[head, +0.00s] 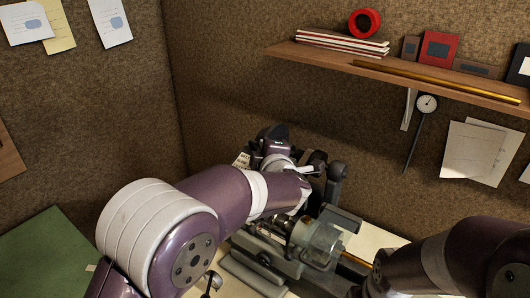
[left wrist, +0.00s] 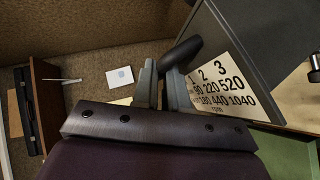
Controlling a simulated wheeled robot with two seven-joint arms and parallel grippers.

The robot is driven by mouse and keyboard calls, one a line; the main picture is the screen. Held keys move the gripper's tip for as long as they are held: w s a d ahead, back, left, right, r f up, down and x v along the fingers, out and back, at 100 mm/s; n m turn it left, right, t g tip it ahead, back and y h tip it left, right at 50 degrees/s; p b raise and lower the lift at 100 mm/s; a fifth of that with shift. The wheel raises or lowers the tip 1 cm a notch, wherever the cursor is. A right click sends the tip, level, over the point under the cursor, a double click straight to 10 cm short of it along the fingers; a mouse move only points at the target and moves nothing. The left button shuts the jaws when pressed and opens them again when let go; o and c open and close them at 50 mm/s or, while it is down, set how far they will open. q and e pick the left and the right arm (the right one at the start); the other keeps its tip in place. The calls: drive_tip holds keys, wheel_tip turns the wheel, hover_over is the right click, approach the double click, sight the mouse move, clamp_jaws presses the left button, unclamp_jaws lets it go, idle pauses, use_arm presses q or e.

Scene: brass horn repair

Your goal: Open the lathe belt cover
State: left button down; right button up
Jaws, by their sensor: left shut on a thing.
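The lathe (head: 275,255) stands on the bench in the head view, partly behind my left arm. The belt cover (left wrist: 245,35) is a dark grey panel in the left wrist view, with a pale speed chart (left wrist: 222,80) of black numbers. A dark, rounded handle (left wrist: 182,53) sits beside the panel. My left gripper (left wrist: 163,80) is shut on this handle, its fingertips at the handle's lower end. In the head view the chart (head: 242,160) shows at the headstock's left; I cannot tell how far the cover stands open. My right gripper is not visible.
A clear guard (head: 322,240) sits over the lathe's chuck area. My right arm is low at the right. A wooden shelf (head: 400,72) with books and a brass tube is on the wall above; a dial gauge (head: 427,104) hangs below. A green surface (head: 45,255) lies left.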

use_arm(q)
drive_tip(key=shift+w+d+r, duration=0.15)
drive_tip(key=shift+w, duration=0.05)
idle(0.3)
drive_tip(key=c, duration=1.2)
unclamp_jaws()
drive_tip(key=shift+o, duration=0.2)
drive_tip(key=shift+s+d+b, duration=0.15)
drive_tip(key=shift+s+b, duration=0.2)
drive_tip(key=shift+s, duration=0.05)
drive_tip(key=b+v, duration=0.4)
drive_tip(key=v, duration=0.7)
drive_tip(key=shift+s+r, duration=0.2)
drive_tip(key=shift+s, duration=0.2)
